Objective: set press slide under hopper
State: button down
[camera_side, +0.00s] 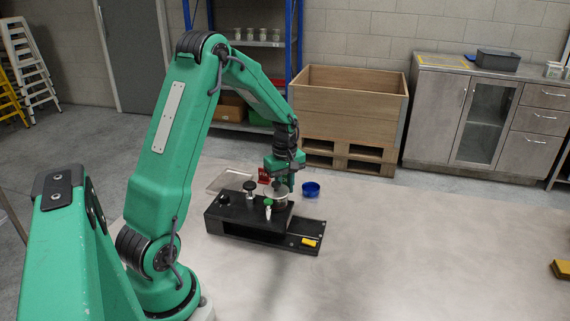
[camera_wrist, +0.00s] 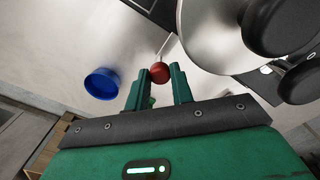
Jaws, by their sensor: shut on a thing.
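The press is a black block (camera_side: 232,215) on the pale table, with a black knob (camera_side: 250,188) and a small green-topped part (camera_side: 268,204) on it. A black slide track (camera_side: 290,243) extends to the right, with a yellow piece (camera_side: 309,242) near its end. A round metal part, possibly the hopper (camera_side: 277,191), sits at the press's right end; in the wrist view a shiny metal disc (camera_wrist: 205,40) shows beside large black knobs. My gripper (camera_side: 283,178) is over that end. In the wrist view its fingers (camera_wrist: 159,84) are shut on a red ball knob (camera_wrist: 159,71) on a thin rod.
A blue bowl (camera_side: 311,189) stands just right of my gripper. A red object (camera_side: 264,176) and a pale flat tray (camera_side: 230,179) lie behind the press. A yellow block (camera_side: 562,270) is at the far right. The table between is clear. A wooden crate (camera_side: 348,105) stands beyond.

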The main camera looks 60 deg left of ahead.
jog(key=c, duration=1.2)
grip_release()
jog(key=shift+r, duration=3.9)
jog(key=shift+r, duration=0.1)
